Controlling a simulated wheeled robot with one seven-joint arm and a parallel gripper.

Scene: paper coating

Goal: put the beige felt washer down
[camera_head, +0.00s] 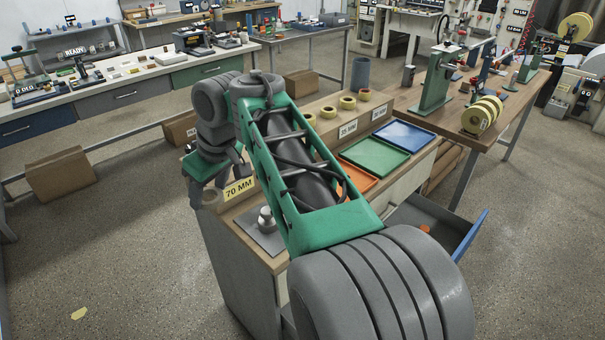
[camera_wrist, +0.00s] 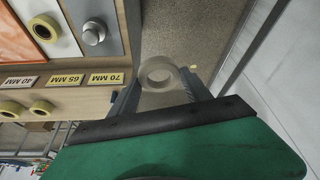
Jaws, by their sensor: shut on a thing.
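The beige felt washer (camera_wrist: 160,73) is a pale ring held between the two fingertips of my gripper (camera_wrist: 160,92) in the wrist view. My gripper is shut on it, beyond the end of the cabinet, with floor showing behind and through the ring. In the head view the washer (camera_head: 211,197) shows at the cabinet's left end, left of the "70 MM" label (camera_head: 239,188).
A grey plate (camera_head: 252,236) with a metal knobbed piece (camera_head: 266,217) lies on the cabinet top. Orange, green (camera_head: 375,157) and blue (camera_head: 404,135) trays sit farther right. Several yellow rings (camera_head: 347,103) line the back ledge. A blue-fronted drawer (camera_head: 468,240) stands open on the right.

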